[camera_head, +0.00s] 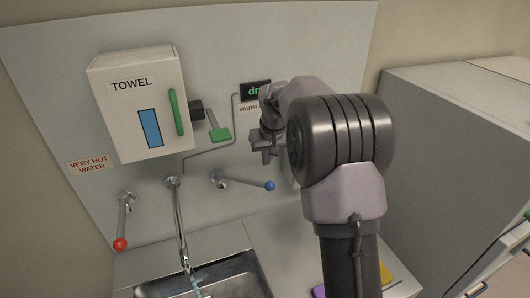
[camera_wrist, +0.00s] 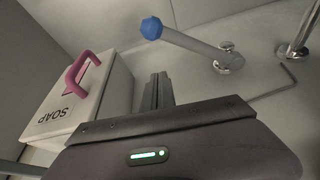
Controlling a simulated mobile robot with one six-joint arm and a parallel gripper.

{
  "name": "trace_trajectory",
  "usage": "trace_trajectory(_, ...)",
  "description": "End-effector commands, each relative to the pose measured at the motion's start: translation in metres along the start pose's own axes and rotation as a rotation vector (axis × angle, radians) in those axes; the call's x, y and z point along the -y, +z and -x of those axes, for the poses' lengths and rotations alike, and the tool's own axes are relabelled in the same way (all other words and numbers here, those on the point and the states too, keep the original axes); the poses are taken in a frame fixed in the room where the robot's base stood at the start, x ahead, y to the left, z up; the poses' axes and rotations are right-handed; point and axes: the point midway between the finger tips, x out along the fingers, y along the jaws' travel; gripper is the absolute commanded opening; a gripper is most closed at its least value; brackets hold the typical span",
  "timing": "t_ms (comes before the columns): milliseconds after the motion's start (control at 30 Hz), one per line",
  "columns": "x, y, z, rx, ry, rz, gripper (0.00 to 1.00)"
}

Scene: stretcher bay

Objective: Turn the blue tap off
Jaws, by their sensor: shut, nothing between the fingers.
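The blue tap is a grey lever with a blue ball end (camera_head: 270,186), pointing right and slightly down from its wall mount (camera_head: 218,179). In the wrist view its blue end (camera_wrist: 152,28) and lever (camera_wrist: 190,43) lie ahead of the fingers. A stream of water (camera_head: 195,288) shows below the curved spout (camera_head: 180,220). My gripper (camera_head: 263,152) is above the blue end in the head view, partly hidden by my arm. In the wrist view my gripper (camera_wrist: 158,90) has its fingers together, empty and apart from the lever.
A red-ended tap (camera_head: 120,243) hangs down at left, by a "VERY HOT WATER" sign (camera_head: 89,164). A towel box (camera_head: 135,103) and a green-ended lever (camera_head: 219,134) are above. A soap box (camera_wrist: 90,100) with a pink handle is beside my gripper. A sink (camera_head: 232,272) lies below.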

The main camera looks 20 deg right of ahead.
Motion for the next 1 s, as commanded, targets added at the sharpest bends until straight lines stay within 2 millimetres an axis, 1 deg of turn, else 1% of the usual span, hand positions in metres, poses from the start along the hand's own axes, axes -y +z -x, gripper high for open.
trace_trajectory(33,0.0,0.001,-0.013,0.002,0.0,0.001,0.0)
trace_trajectory(200,0.001,0.001,-0.048,0.001,-0.001,0.0,0.0)
trace_trajectory(233,0.0,0.007,-0.043,-0.001,0.0,-0.001,0.0)
trace_trajectory(300,0.0,0.019,-0.04,0.0,0.0,0.0,0.0)
trace_trajectory(400,0.0,0.031,-0.036,0.0,0.0,-0.001,0.0)
trace_trajectory(500,0.0,0.037,-0.035,-0.001,0.0,0.0,0.0)
trace_trajectory(1000,0.002,0.041,-0.034,-0.002,0.005,-0.015,0.0)
